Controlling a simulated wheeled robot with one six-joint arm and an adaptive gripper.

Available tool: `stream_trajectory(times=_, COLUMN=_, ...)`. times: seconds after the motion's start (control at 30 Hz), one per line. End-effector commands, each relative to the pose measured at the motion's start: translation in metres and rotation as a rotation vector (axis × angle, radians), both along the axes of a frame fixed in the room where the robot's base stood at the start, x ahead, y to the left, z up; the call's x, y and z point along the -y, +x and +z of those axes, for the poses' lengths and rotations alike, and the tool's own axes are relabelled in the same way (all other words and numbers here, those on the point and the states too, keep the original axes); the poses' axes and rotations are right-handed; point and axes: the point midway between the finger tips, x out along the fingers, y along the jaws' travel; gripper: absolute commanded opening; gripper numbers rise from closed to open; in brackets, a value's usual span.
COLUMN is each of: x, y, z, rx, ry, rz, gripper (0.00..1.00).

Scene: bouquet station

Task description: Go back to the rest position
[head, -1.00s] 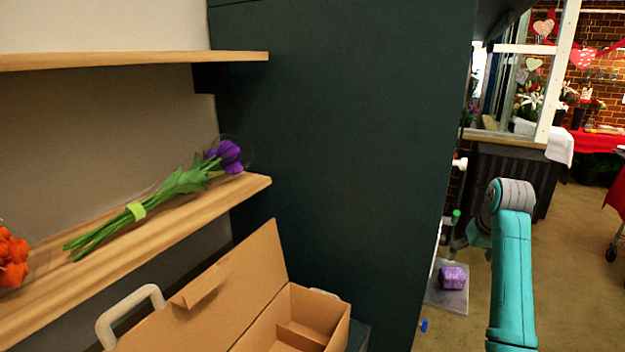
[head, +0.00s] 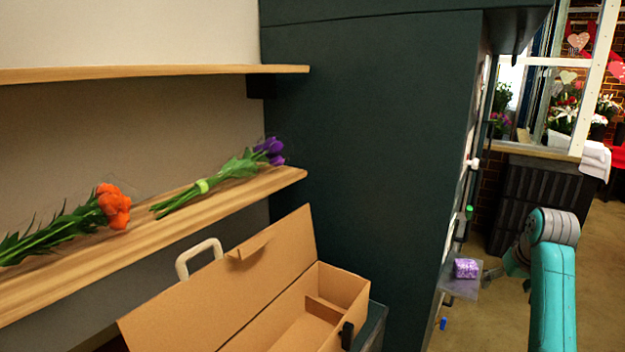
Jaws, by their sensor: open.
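My teal arm rises at the right edge of the head view. My gripper (head: 491,275) is a small dark shape left of the arm's wrist, partly hidden by it. It is open, and I see nothing held in it.
A wooden shelf (head: 150,232) at left bears orange flowers (head: 113,205) and a purple bouquet (head: 215,181). Below is an open cardboard box (head: 275,262). A dark green cabinet (head: 370,140) stands in the middle.

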Motion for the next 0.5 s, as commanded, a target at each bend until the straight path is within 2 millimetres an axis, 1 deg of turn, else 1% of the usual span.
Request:
stream_trajectory(times=0.27, x=-0.012, y=-0.002, z=-0.037, rx=0.027, ry=-0.008, rz=0.002, gripper=0.95)
stream_trajectory(times=0.47, x=-0.026, y=-0.008, z=-0.078, rx=0.059, ry=-0.015, rz=0.005, gripper=0.95)
stream_trajectory(times=0.5, x=-0.031, y=-0.010, z=-0.089, rx=0.067, ry=-0.017, rz=0.006, gripper=0.95)
